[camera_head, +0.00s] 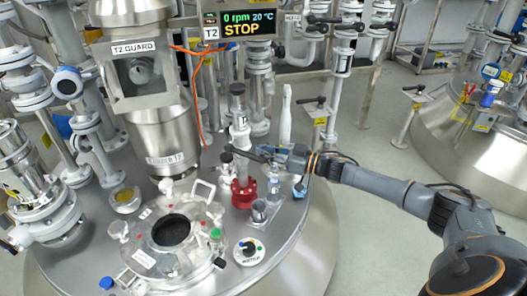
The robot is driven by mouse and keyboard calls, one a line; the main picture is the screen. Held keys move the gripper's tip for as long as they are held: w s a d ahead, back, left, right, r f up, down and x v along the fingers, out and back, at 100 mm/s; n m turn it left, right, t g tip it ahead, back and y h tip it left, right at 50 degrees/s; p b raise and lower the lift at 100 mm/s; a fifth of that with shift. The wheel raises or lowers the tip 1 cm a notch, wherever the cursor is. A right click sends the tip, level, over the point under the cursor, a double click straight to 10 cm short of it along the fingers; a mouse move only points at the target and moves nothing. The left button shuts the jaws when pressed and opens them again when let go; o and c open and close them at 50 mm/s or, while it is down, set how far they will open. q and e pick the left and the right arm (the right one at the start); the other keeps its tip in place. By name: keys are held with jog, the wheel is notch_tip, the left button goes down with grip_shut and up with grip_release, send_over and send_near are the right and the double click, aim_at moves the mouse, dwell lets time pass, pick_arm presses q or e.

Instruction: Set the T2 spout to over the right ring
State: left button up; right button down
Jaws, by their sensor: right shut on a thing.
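The T2 vessel top (90,262) is a shiny metal dome with the T2 display (240,24) above it, reading 0 rpm, 20 °C, STOP. A pale upright fitting (239,128) stands on a red flanged base (244,192) right of the open round hatch (171,231). My right gripper (268,154) reaches in from the right and is shut on a dark bar (246,155) beside this fitting. I cannot tell for sure that the bar belongs to the spout. The gripper hides part of it. No ring can be made out clearly. My left gripper is out of view.
A small metal cup-like fitting (260,211) and a round white dial (249,251) sit right of the hatch. The T2 guard column (143,75) rises behind it. Open floor (375,150) lies to the right.

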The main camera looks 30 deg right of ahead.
jog(key=c, duration=1.4)
grip_release()
jog(key=shift+s+d, duration=0.1)
jog(key=shift+d, duration=0.25)
jog(key=shift+o, duration=0.2)
jog(key=shift+a, duration=0.1)
jog(key=v, duration=1.2)
